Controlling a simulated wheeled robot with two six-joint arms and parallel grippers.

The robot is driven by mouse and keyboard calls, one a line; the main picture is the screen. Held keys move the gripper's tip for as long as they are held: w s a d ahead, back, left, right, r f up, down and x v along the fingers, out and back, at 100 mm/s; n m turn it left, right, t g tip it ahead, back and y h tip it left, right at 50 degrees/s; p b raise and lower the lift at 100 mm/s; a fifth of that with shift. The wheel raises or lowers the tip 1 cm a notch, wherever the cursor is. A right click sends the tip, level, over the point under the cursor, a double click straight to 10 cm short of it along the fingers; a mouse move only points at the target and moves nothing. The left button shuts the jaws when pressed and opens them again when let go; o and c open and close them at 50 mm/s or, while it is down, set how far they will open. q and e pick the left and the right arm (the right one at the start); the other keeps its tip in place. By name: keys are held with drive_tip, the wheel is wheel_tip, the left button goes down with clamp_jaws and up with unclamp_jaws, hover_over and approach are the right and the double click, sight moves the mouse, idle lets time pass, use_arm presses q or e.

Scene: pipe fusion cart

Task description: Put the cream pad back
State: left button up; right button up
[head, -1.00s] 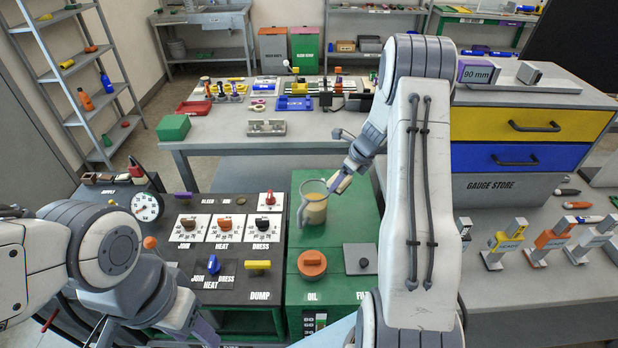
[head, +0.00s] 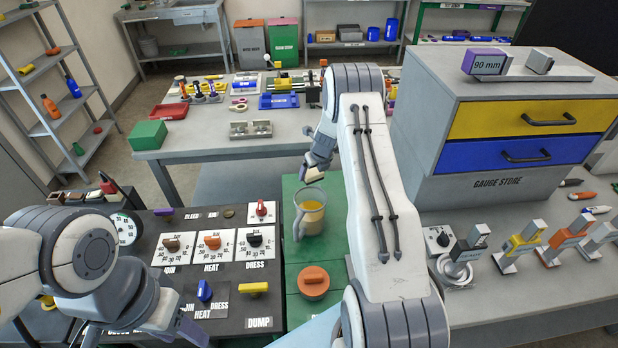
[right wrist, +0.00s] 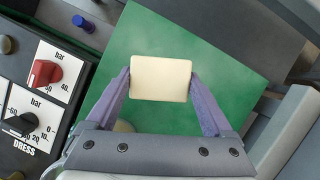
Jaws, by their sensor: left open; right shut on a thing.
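The cream pad (right wrist: 160,78) is a pale block with rounded corners, held between the two purple fingers of my right gripper (right wrist: 160,85) in the right wrist view. Green cart top lies below it. In the head view my right gripper (head: 314,168) is just beyond the clear jug of yellowish liquid (head: 310,214), above the green top; the pad is hard to make out there. My left gripper (head: 140,336) is open and empty at the bottom left, partly cut off by the frame edge, near the dark control panel.
The dark panel (head: 174,296) carries several knobs and levers. An orange oil cap (head: 313,281) stands in front of the jug. Several small blocks (head: 76,197) stand at the panel's far left beside a round gauge (head: 126,228). The gauge store (head: 480,185) is at right.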

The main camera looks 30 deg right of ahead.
drive_tip(key=shift+w+a+f+p, duration=0.15)
drive_tip(key=shift+w+a+f, duration=0.25)
drive_tip(key=shift+w, duration=0.2)
drive_tip(key=shift+w+a+f+p, duration=0.15)
drive_tip(key=shift+w+a+f, duration=0.1)
drive_tip(key=shift+w+f, duration=0.25)
wheel_tip(320, 180, down, 3)
drive_tip(key=shift+f+p, duration=0.1)
drive_tip(key=shift+p, duration=0.4)
drive_tip(key=shift+f, duration=0.35)
